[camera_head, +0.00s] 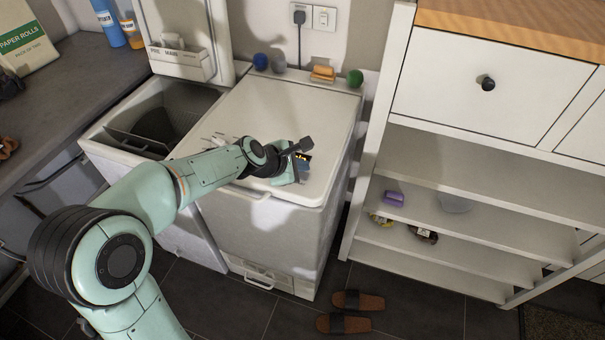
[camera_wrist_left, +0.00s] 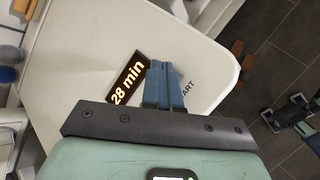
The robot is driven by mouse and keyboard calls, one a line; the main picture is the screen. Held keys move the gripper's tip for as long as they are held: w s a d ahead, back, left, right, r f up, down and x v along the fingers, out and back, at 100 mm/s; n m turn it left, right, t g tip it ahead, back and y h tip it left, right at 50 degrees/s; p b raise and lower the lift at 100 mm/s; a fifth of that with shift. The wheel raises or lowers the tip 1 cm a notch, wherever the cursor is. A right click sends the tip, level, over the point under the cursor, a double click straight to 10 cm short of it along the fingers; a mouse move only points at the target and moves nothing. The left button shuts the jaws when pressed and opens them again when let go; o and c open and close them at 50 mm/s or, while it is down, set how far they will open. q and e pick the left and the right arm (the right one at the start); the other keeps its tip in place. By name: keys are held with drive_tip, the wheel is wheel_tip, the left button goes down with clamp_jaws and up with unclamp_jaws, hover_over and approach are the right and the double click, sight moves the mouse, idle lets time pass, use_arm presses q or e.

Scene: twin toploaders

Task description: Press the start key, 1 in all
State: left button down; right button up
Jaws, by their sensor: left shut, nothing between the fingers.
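The closed white toploader (camera_head: 290,105) stands right of another toploader (camera_head: 105,138) whose lid is up. My left gripper (camera_head: 303,176) is over the front right of the closed lid, its fingers shut and empty. In the left wrist view the blue fingertips (camera_wrist_left: 163,68) are together, pointing at the panel. A dark display (camera_wrist_left: 127,80) reading "28 min" lies just left of the fingers. Printed letters "ART" (camera_wrist_left: 188,87) show just right of them. The start key itself is hidden behind the fingers, so I cannot tell whether they touch it.
A blue ball (camera_head: 260,61), an orange sponge (camera_head: 323,73) and a green ball (camera_head: 355,78) sit along the back ledge. A white shelf unit (camera_head: 470,180) stands close on the right. Brown slippers (camera_head: 350,312) lie on the dark floor in front.

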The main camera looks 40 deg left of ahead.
sight(301, 177)
use_arm(q)
drive_tip(key=shift+f, duration=0.15)
use_arm(e)
drive_tip(key=shift+f, duration=0.1)
idle(0.5)
use_arm(q)
drive_tip(key=shift+f+b, duration=0.3)
use_arm(e)
drive_tip(key=shift+f, duration=0.2)
use_arm(q)
drive_tip(key=shift+f+b, duration=0.3)
drive_tip(key=shift+f, duration=0.1)
use_arm(e)
drive_tip(key=shift+s+f, duration=0.15)
drive_tip(key=shift+f, duration=0.2)
drive_tip(key=shift+r, duration=0.1)
use_arm(q)
drive_tip(key=shift+r+p, duration=0.8)
drive_tip(key=shift+p, duration=0.15)
use_arm(e)
drive_tip(key=shift+w+r, duration=0.25)
drive_tip(key=shift+r, duration=0.65)
use_arm(q)
drive_tip(key=shift+r, duration=0.1)
